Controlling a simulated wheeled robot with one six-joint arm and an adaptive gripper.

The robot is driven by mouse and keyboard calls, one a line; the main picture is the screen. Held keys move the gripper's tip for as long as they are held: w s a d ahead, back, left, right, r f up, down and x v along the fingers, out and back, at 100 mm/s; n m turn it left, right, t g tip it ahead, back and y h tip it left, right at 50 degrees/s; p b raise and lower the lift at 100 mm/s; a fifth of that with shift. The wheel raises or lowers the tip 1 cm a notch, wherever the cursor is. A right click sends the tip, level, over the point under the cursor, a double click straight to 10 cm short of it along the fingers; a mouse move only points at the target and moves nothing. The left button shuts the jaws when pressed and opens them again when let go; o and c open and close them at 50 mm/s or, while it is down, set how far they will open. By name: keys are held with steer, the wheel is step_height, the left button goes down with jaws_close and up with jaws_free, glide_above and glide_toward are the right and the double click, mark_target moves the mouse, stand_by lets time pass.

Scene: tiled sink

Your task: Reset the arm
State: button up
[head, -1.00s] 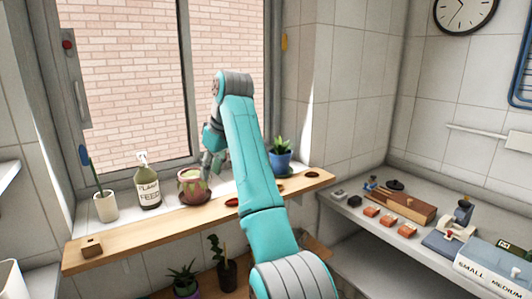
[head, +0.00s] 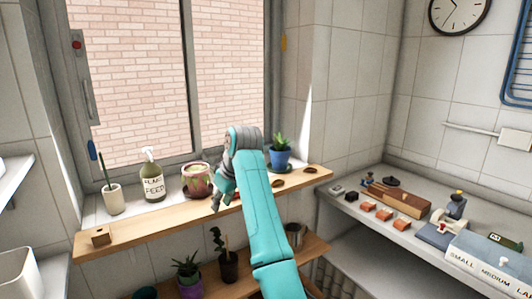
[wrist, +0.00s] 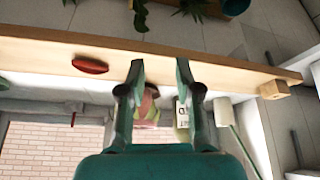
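My teal arm reaches up from the bottom of the head view and bends down to my gripper (head: 218,204), which hangs at the front of the wooden window shelf (head: 150,222). In the wrist view, which looks upside down, the two fingers of my gripper (wrist: 161,68) are apart with nothing held between them. Beyond them show the painted pot (wrist: 148,112) and the plant feed bottle (wrist: 182,115). In the head view this pot (head: 196,180) and bottle (head: 152,176) stand left of my gripper. A red dish (wrist: 90,66) lies on the shelf beside the fingers.
A white cup with a brush (head: 114,198) and a wooden block (head: 101,236) are at the shelf's left. A blue pot (head: 279,158) stands behind my arm. Potted plants (head: 188,272) sit below. The right counter (head: 350,207) holds several small blocks and tools.

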steer(key=s+d+f+m+t, duration=0.1)
steer(key=s+d+f, duration=0.15)
steer(key=f, duration=0.65)
steer(key=s+d+f+m+t, duration=0.1)
steer(key=d+f, duration=0.2)
steer(key=f, duration=0.7)
steer(key=s+d+f+m+t, duration=0.1)
steer(key=d+f, duration=0.2)
steer(key=f, duration=0.6)
steer(key=s+d+f+m+t+h, duration=0.1)
steer(key=s+d+f, duration=0.4)
steer(key=s+f, duration=0.35)
steer(key=s+d+f+m+t, duration=0.2)
steer(key=s+d+f, duration=0.4)
steer(key=s+f, duration=0.25)
steer(key=s+d+r+m+t+h, duration=0.1)
steer(key=s+d, duration=0.3)
steer(key=s, duration=0.9)
steer(key=s+d+r+m+t+h, duration=0.15)
steer(key=s+d, duration=0.35)
steer(key=s, duration=0.8)
steer(key=s+d+r+m+t, duration=0.1)
steer(key=s+d+r+t, duration=0.1)
steer(key=s+r, duration=1.6)
steer(key=shift+d+r+t, duration=0.15)
steer(key=shift+d+t, duration=0.1)
steer(key=shift+t, duration=0.2)
